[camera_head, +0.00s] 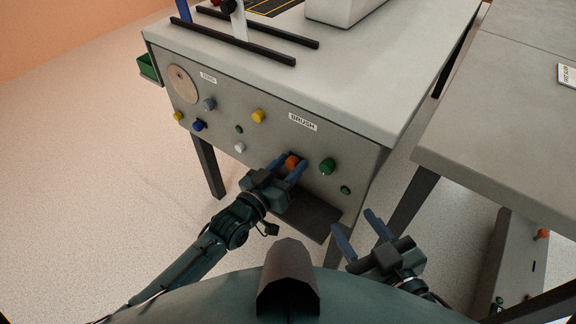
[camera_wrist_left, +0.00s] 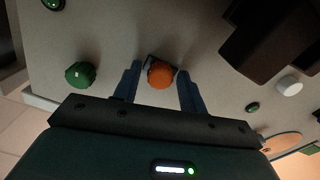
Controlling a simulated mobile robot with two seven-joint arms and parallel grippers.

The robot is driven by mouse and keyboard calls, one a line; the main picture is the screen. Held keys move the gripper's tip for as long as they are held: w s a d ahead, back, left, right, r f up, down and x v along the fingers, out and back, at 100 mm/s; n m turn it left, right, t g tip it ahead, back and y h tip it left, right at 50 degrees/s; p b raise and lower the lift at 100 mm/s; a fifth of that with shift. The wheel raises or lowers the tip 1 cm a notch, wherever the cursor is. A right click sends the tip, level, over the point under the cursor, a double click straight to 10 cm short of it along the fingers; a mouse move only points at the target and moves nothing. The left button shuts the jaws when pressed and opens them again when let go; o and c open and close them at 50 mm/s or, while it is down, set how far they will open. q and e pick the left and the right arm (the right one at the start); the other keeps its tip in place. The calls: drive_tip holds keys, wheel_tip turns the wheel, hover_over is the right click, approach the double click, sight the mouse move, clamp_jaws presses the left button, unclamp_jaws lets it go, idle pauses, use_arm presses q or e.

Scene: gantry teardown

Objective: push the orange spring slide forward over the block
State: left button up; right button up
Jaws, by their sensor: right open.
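The orange slide knob (camera_head: 292,161) sits on the front panel below the BRUSH label. It also shows in the left wrist view (camera_wrist_left: 160,75), with a small dark piece just behind it. My left gripper (camera_head: 287,162) is at the panel with its two blue fingers on either side of the knob. In the left wrist view its fingers (camera_wrist_left: 158,84) are apart, with narrow gaps to the knob. I cannot make out the block. My right gripper (camera_head: 357,223) is open and empty, in front of the panel to the right.
A green knob (camera_head: 327,166) is close to the right of the orange one. Yellow (camera_head: 258,116), blue and white knobs are to the left. A dark shelf (camera_head: 309,214) juts out below the panel. A second table (camera_head: 515,110) stands at the right, past a gap.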

use_arm(q)
clamp_jaws()
drive_tip(key=shift+a, duration=0.1)
drive_tip(key=w+a, duration=0.1)
drive_tip(key=a, duration=0.1)
drive_tip(key=w+a, duration=0.2)
drive_tip(key=shift+w+a+b, duration=0.2)
drive_tip(key=shift+a+b, duration=0.05)
drive_tip(key=shift+b, duration=0.15)
drive_tip(key=shift+w+a, duration=0.2)
drive_tip(key=shift+a, duration=0.1)
use_arm(e)
drive_tip(key=shift+a+t, duration=0.1)
drive_tip(key=shift+t, duration=0.2)
drive_tip(key=shift+y, duration=0.3)
use_arm(q)
drive_tip(key=shift+o, duration=0.9)
unclamp_jaws()
use_arm(e)
drive_tip(key=shift+w, duration=0.1)
use_arm(q)
drive_tip(key=shift+s, duration=0.1)
drive_tip(key=p, duration=0.3)
approach(275, 145)
drive_tip(key=v, duration=0.6)
drive_tip(key=shift+s+a, duration=0.3)
use_arm(e)
drive_tip(key=shift+s+d+m+g+h, duration=0.3)
drive_tip(key=shift+s+g+h, duration=0.25)
drive_tip(key=shift+g, duration=0.65)
